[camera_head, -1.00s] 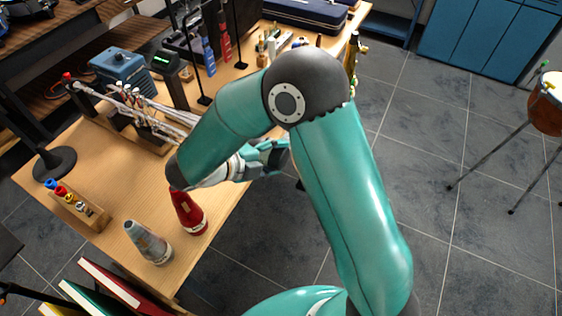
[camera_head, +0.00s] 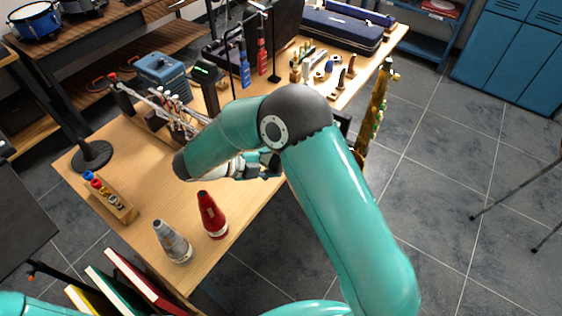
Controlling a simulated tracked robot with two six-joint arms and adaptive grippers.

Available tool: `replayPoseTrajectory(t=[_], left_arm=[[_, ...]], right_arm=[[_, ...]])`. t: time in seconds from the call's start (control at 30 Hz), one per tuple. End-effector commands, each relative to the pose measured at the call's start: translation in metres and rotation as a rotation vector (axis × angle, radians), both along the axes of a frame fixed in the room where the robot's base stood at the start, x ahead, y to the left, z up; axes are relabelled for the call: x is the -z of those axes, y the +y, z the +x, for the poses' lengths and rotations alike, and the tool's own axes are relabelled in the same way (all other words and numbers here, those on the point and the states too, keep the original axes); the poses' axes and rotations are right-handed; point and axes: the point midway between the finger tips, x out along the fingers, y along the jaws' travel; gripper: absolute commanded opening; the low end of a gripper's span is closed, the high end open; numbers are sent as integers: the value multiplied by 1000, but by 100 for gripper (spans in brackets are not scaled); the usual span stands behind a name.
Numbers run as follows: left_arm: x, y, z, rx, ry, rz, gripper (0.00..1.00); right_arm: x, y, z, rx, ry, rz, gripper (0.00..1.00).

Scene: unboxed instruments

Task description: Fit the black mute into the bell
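I cannot make out a black mute; it may be hidden behind my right arm. A red cone-shaped mute (camera_head: 212,215) and a grey cone-shaped mute (camera_head: 172,242) stand upright on the wooden table (camera_head: 158,205). A silver brass instrument (camera_head: 165,108) lies on the table, partly hidden behind my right forearm; its bell is not clear. My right gripper (camera_head: 266,166) is above the table's right edge, up and right of the red mute. It is small and partly covered by my arm, so its opening and any held thing cannot be told. My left gripper is out of view.
A wooden holder (camera_head: 115,203) with colored pieces and a round black stand base (camera_head: 92,155) are at the left. A blue box (camera_head: 160,72) and an instrument case (camera_head: 340,32) stand farther back. A brass saxophone (camera_head: 375,112) stands right of the table. Books (camera_head: 140,280) are below.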

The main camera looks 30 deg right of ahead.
Motion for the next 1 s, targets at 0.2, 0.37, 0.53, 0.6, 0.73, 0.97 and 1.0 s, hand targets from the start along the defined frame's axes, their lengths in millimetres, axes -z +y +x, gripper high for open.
replayPoseTrajectory(t=[0.2, 0.37, 0.53, 0.6, 0.73, 0.97, 1.0], left_arm=[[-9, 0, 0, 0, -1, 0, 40], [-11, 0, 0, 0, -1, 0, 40], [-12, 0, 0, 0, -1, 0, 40], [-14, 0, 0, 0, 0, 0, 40], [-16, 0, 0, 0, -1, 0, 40], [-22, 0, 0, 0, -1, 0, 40], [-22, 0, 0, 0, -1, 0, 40]], right_arm=[[-1, 4, 10, 2, 0, -1, 23], [0, 6, 14, 1, 1, -1, 23], [-1, 7, 15, 1, 2, -1, 23], [-1, 7, 16, 2, 1, -2, 23], [-2, 9, 18, 3, 3, -2, 23], [-2, 11, 22, 5, 7, -2, 23], [-2, 12, 23, 5, 7, -2, 23]])
